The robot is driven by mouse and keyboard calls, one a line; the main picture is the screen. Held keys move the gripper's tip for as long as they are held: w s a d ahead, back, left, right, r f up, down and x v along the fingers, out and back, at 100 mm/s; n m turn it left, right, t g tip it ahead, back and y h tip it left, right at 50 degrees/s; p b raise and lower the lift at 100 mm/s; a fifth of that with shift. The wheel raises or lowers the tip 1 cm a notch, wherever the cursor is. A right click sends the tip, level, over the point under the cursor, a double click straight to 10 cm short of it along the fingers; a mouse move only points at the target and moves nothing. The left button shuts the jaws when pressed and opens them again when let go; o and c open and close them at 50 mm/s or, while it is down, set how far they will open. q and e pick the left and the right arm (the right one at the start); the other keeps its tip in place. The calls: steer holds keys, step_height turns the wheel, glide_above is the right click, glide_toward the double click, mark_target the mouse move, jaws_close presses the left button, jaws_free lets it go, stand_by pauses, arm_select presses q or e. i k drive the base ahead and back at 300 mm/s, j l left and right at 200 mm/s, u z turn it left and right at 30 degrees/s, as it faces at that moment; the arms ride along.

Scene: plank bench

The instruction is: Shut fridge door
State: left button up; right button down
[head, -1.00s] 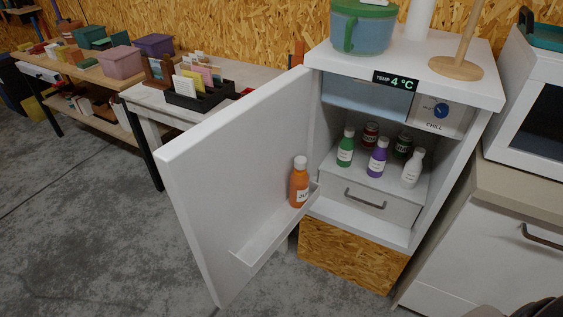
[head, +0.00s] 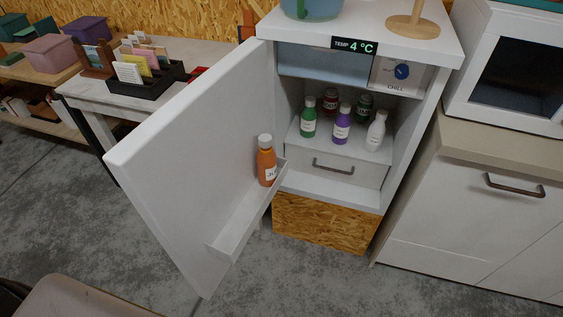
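The small white fridge (head: 415,140) stands on a chipboard block, with its display reading 4 °C. Its door (head: 185,150) is hinged on the left and stands wide open toward me. An orange bottle (head: 267,165) stands in the door shelf (head: 235,228). Neither of my grippers is in view.
A blue container (head: 312,8) and a wooden stand (head: 412,27) are on the fridge top. A cabinet (head: 480,215) with a microwave is close on the right. A bench (head: 85,90) with a card rack (head: 150,90) is behind the door.

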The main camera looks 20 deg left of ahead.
mark_target(189, 170)
steer(key=j+z, duration=0.25)
steer(key=j, duration=0.4)
steer(key=j+z, duration=0.3)
steer(key=j, duration=0.3)
steer(key=j+z, duration=0.25)
steer(key=j, duration=0.4)
steer(key=k+j+z, duration=0.25)
steer(key=j, duration=0.35)
steer(key=i+j, duration=0.4)
steer(key=j, duration=0.2)
